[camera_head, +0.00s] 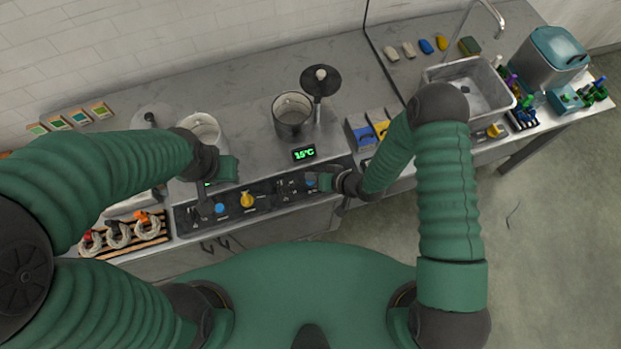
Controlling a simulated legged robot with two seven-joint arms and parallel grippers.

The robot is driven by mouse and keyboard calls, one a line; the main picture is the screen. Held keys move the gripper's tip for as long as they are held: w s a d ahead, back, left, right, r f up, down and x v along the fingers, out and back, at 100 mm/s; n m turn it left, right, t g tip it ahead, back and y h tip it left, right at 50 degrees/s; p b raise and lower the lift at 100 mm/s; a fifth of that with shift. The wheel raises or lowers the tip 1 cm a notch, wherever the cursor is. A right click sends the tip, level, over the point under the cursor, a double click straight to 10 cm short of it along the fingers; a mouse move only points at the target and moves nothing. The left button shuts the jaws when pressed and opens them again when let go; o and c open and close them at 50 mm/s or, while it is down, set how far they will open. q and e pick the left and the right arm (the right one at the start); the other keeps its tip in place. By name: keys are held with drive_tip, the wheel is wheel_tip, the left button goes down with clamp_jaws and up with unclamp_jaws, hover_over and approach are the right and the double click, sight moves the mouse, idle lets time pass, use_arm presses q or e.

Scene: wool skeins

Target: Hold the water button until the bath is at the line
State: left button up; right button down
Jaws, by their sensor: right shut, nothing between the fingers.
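A control panel (266,204) runs along the counter's front. It has a yellow knob (246,200), a blue button (219,209) on the left and another blue button (310,182) on the right. My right gripper (322,181) is shut and empty, its tip at the right blue button; I cannot tell whether it presses it. A metal bath pot (293,128) stands open behind a green display (304,153) reading 15°C. Its water level and line are too small to tell. A second pot (203,122) is partly hidden by my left arm. My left gripper (226,170) hangs in front of it, its jaws unclear.
A sink (482,97), a teal-lidded bin (554,55) and coloured skeins (599,91) are at the right. A wooden rack (155,233) with pale skeins is at the front left.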

drive_tip(key=shift+f, duration=0.3)
drive_tip(key=shift+s+f+b, duration=0.1)
drive_tip(key=shift+f+b, duration=0.5)
drive_tip(key=shift+b, duration=0.1)
idle(0.4)
drive_tip(key=shift+r, duration=0.15)
idle(5.6)
drive_tip(key=shift+r+p, duration=0.8)
drive_tip(key=shift+r, duration=0.05)
drive_tip(key=shift+r, duration=0.15)
